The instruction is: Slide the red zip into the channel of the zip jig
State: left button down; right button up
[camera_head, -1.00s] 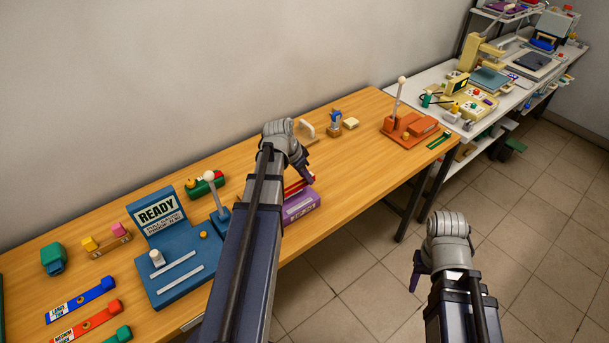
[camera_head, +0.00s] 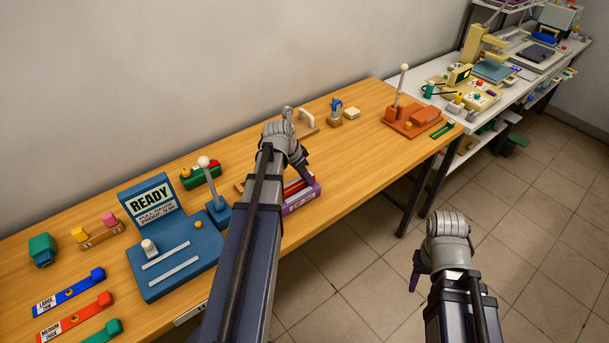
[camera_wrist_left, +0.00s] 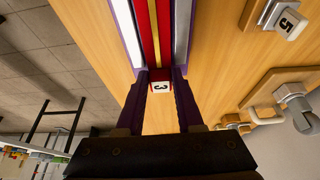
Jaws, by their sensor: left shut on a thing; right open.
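The red zip (camera_wrist_left: 152,35) is a long red strip with a yellow line and a white end block marked 3 (camera_wrist_left: 161,87). My left gripper (camera_wrist_left: 165,78) is shut on the zip's end block. The zip lies lengthwise between the purple sides of the zip jig (camera_wrist_left: 182,30) in the left wrist view; its depth in the channel I cannot tell. In the head view the purple jig (camera_head: 301,201) is partly hidden by my left gripper (camera_head: 304,177). My right gripper (camera_head: 414,283) is open and empty over the floor, off the table.
A blue READY station (camera_head: 175,262) with a white-knobbed lever stands left of my left arm. Blue, red and green labelled strips (camera_head: 75,317) lie at the front left. An orange lever fixture (camera_head: 412,120) stands at the far right end. The table between has clear room.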

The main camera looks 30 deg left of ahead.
aim_at(297, 186)
pick_arm(q)
jog(key=shift+s, duration=0.15)
jog(key=shift+s+a+f, duration=0.1)
jog(key=shift+s+a, duration=0.15)
jog(key=shift+s, duration=0.3)
jog(key=shift+s+a, duration=0.25)
jog(key=shift+s, duration=0.25)
jog(key=shift+s, duration=0.15)
jog(key=shift+s+a, duration=0.3)
jog(key=shift+s, duration=0.25)
jog(key=shift+f+b, duration=0.2)
jog(key=shift+b, duration=0.1)
jog(key=c, duration=0.6)
grip_release()
